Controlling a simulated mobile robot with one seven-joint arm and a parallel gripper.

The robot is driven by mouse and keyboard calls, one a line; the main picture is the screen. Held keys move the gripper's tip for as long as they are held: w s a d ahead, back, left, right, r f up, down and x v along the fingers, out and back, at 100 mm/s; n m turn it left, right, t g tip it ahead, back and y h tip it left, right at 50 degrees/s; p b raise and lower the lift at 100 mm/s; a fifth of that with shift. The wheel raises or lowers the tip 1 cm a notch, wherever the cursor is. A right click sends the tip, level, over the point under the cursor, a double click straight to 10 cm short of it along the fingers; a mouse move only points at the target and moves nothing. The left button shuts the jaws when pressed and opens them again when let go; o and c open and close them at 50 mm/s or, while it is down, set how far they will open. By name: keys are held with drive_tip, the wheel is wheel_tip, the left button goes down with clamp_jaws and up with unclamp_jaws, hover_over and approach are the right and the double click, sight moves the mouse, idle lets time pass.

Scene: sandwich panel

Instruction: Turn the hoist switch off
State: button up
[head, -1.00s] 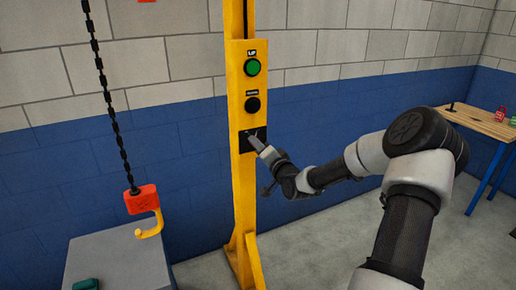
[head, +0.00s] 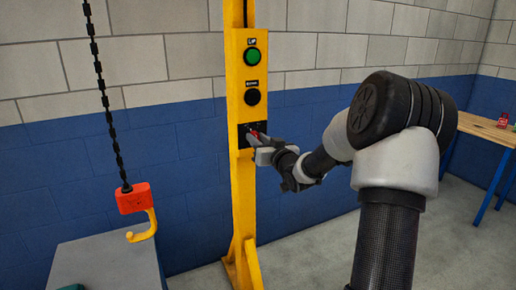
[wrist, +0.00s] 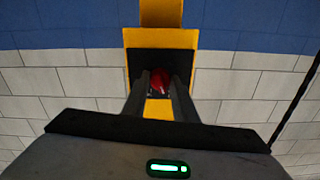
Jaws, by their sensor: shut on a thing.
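The hoist switch is a red knob (head: 262,137) on a black plate (head: 245,128), low on the yellow control post (head: 243,185). In the wrist view the red knob (wrist: 159,80) sits between the two fingers of my gripper (wrist: 160,92). My gripper (head: 258,139) is at the plate and shut on the knob. The fingers hide the knob's sides, and I cannot read its position marks.
Above the switch are a green UP button (head: 251,56) and a black button (head: 252,97). A red hoist hook (head: 135,200) hangs on a chain at left over a grey block (head: 105,262). A wooden table (head: 480,128) stands at right.

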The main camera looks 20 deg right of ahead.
drive_tip(key=shift+n+b, duration=0.55)
drive_tip(key=shift+n, duration=0.05)
drive_tip(key=o, duration=1)
drive_tip(key=shift+o, duration=0.2)
drive_tip(key=s+p, duration=0.1)
drive_tip(key=s, duration=1.6)
drive_tip(key=shift+s+d, duration=0.25)
drive_tip(key=shift+d, duration=0.05)
